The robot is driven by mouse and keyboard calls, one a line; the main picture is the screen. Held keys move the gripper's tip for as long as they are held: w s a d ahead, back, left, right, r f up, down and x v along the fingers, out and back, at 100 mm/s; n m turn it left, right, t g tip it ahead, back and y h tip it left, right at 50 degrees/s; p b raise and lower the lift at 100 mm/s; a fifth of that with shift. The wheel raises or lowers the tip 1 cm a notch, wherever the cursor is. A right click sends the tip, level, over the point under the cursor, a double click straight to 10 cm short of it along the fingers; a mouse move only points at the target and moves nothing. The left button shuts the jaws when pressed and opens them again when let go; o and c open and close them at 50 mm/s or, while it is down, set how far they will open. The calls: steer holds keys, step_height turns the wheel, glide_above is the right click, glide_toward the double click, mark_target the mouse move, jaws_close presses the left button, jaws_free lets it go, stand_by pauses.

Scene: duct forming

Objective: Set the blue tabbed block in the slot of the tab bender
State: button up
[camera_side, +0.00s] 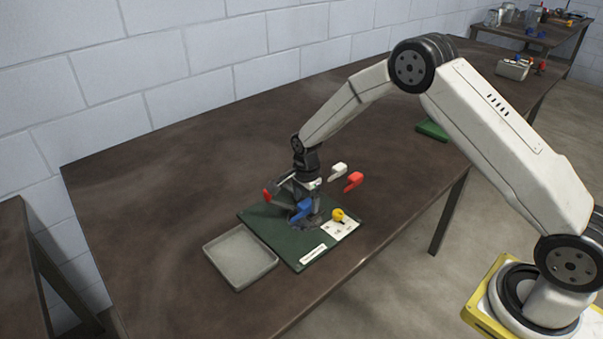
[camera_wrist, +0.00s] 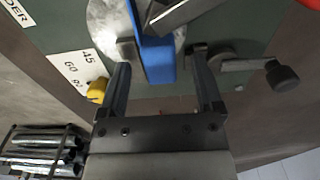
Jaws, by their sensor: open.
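The blue tabbed block (camera_side: 302,209) is at the tab bender, over its round metal plate (camera_wrist: 106,18). In the wrist view the blue block (camera_wrist: 157,62) lies between grey metal pieces of the bender, but I cannot tell how deep it sits in the slot. The tab bender's green base (camera_side: 262,224) lies on the table. My gripper (camera_wrist: 161,72) is open, with one finger on each side of the blue block's near end and gaps showing. In the side view my gripper (camera_side: 308,190) is low over the bender and partly hides it.
A yellow knob (camera_side: 338,214) stands by an angle scale (camera_wrist: 78,68) on the base. A lever with a black knob (camera_wrist: 282,77) is close to the right finger. A grey tray (camera_side: 240,257) sits at the left front. A white block (camera_side: 338,171) and red block (camera_side: 354,181) lie behind.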

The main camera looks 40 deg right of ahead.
steer(key=shift+r, duration=3.9)
steer(key=shift+s+r, duration=0.15)
steer(key=shift+s, duration=0.05)
steer(key=s+r+n+t, duration=0.1)
steer(key=s+r+n, duration=0.1)
steer(key=s+n, duration=0.7)
steer(key=s+r+n+t, duration=0.1)
steer(key=s+r+n, duration=0.2)
steer(key=s+n, duration=0.6)
steer(key=s, duration=0.5)
steer(key=shift+s+r+t, duration=0.15)
steer(key=shift+r+t, duration=0.15)
steer(key=shift+r, duration=0.05)
